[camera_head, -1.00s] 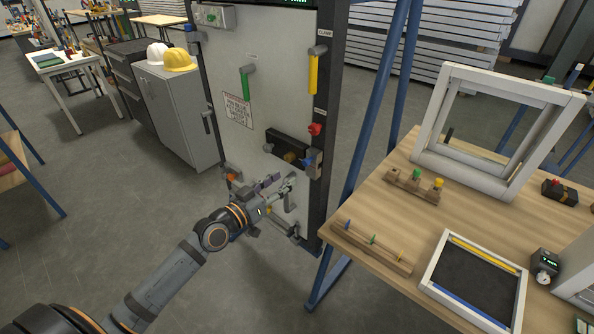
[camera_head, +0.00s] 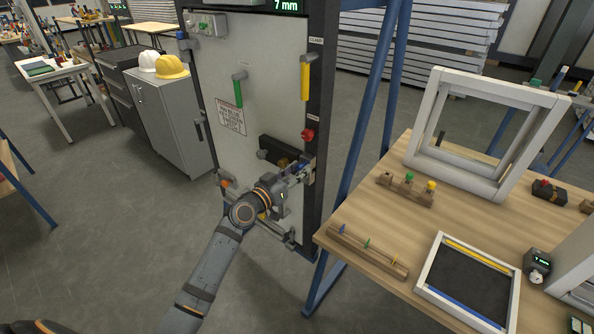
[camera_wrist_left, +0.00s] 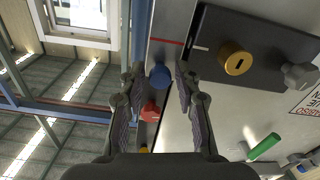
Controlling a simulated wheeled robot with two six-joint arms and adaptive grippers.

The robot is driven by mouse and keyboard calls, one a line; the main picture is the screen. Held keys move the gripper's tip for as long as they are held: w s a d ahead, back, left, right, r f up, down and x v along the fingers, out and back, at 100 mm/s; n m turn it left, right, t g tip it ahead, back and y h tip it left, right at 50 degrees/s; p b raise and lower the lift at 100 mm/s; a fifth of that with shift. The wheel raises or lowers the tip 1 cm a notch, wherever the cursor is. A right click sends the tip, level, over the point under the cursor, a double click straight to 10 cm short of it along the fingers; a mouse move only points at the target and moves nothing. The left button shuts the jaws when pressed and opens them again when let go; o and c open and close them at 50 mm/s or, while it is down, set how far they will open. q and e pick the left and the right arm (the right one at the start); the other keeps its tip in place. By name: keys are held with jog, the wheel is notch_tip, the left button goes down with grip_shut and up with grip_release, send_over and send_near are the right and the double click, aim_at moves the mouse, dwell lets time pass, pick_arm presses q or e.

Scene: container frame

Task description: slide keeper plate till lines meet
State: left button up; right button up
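A tall grey door panel (camera_head: 225,75) stands in a dark frame with the lock on its right edge. A small blue knob (camera_head: 309,167) is at the frame edge beside the black lock box (camera_head: 270,147); I take the part under it as the keeper plate, mostly hidden. My left gripper (camera_head: 301,172) is at this knob. In the left wrist view its fingers (camera_wrist_left: 159,72) are open, with the blue knob (camera_wrist_left: 160,77) between them and gaps visible on both sides. A red line (camera_wrist_left: 166,41) runs across the edge near the lock box. Whether lines meet cannot be told.
A red knob (camera_head: 307,135) and yellow handle (camera_head: 305,80) are on the frame above the lock. A green handle (camera_head: 239,90) is on the door. A blue post (camera_head: 365,125) and wooden table (camera_head: 345,225) stand close on the right.

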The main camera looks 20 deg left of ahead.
pick_arm(q)
grip_shut()
jog(key=shift+f+b, duration=0.15)
jog(key=shift+b, duration=0.25)
jog(key=shift+r, duration=0.25)
jog(key=shift+o, duration=2.1)
grip_release()
